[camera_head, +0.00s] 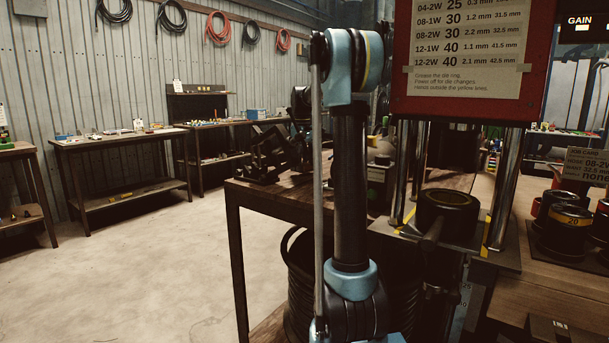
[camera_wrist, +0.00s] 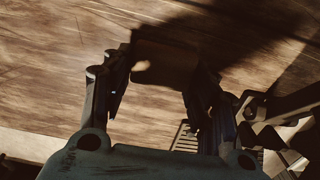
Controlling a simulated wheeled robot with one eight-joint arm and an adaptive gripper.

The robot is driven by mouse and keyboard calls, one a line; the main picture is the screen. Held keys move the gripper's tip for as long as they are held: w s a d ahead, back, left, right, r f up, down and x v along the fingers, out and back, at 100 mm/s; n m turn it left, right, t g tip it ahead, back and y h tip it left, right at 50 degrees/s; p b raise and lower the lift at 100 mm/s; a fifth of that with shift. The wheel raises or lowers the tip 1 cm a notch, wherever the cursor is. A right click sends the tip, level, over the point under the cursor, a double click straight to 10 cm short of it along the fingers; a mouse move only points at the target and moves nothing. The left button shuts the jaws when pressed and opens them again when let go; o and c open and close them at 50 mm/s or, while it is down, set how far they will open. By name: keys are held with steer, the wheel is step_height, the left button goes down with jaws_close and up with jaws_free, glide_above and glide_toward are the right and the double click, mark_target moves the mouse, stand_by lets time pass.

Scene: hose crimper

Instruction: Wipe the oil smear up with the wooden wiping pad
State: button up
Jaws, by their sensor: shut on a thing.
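In the wrist view my gripper (camera_wrist: 163,62) has a finger on each side of a dark brown block, which appears to be the wooden wiping pad (camera_wrist: 168,58). The gripper is shut on it. The pad is in shade, above or against a brown wooden surface (camera_wrist: 60,40); I cannot tell whether it touches. A dark area lies on the wood at the upper right, and it looks like shadow. I cannot make out the oil smear in either view. In the head view my arm stands in the middle and hides part of the bench; the gripper is not clear there.
The wooden workbench (camera_head: 233,196) carries a dark mechanism (camera_head: 268,155) at its left end. The crimper, with a red sign panel (camera_head: 470,60) and steel columns, stands right of my arm. Black dies (camera_head: 563,225) sit farther right. The floor (camera_head: 150,270) at left is clear.

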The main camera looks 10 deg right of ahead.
steer(key=shift+r, duration=3.8)
